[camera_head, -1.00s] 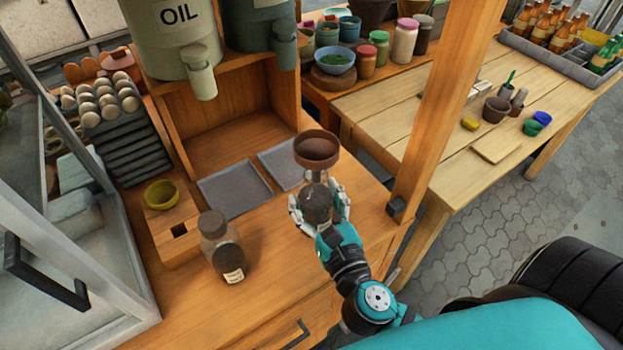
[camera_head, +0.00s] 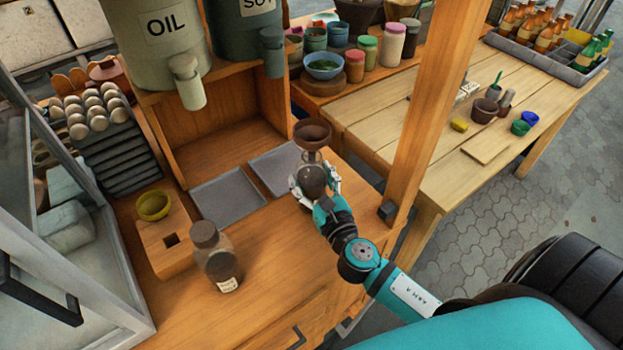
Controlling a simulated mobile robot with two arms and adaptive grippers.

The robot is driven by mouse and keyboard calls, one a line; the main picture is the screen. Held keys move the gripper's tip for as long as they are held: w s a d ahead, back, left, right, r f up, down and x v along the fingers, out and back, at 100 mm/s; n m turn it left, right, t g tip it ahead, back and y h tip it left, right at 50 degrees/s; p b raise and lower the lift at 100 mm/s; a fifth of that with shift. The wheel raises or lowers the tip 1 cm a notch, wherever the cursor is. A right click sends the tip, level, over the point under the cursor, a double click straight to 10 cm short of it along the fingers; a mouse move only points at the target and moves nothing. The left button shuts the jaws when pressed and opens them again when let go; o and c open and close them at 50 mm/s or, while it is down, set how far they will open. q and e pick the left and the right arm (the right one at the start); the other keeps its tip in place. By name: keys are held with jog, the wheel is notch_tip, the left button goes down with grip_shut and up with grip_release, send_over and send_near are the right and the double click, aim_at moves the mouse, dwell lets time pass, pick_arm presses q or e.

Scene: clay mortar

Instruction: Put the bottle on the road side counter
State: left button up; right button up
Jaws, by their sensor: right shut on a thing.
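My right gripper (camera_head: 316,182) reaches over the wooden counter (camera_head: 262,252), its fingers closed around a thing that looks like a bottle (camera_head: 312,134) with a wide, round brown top. Most of its body is hidden behind the hand, so its base and any contact with the counter cannot be told. A second bottle (camera_head: 217,258), brownish glass with a white label, stands upright on the same counter, left of the gripper and apart from it. A pale wooden table (camera_head: 410,150) stands beyond the post, beside the paving. My left gripper is not in view.
A wooden post (camera_head: 437,100) rises right of my gripper. Two grey trays (camera_head: 228,197) lie left of it, below the oil dispenser (camera_head: 165,42). The counter's front middle is clear.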

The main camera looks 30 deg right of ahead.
jog(key=shift+r, duration=0.1)
jog(key=o, duration=1.4)
jog(key=shift+f, duration=0.2)
jog(key=shift+r, duration=0.3)
jog(key=s+b, duration=0.1)
jog(key=s, duration=0.2)
jog(key=s+b, duration=0.1)
jog(key=s, duration=0.3)
jog(key=s+a+b, duration=0.1)
jog(key=s, duration=0.2)
jog(key=shift+s+f, duration=0.3)
jog(key=shift+f, duration=0.05)
jog(key=shift+s+r+b, duration=0.25)
jog(key=shift+s+b, duration=0.1)
jog(key=shift+s, duration=0.4)
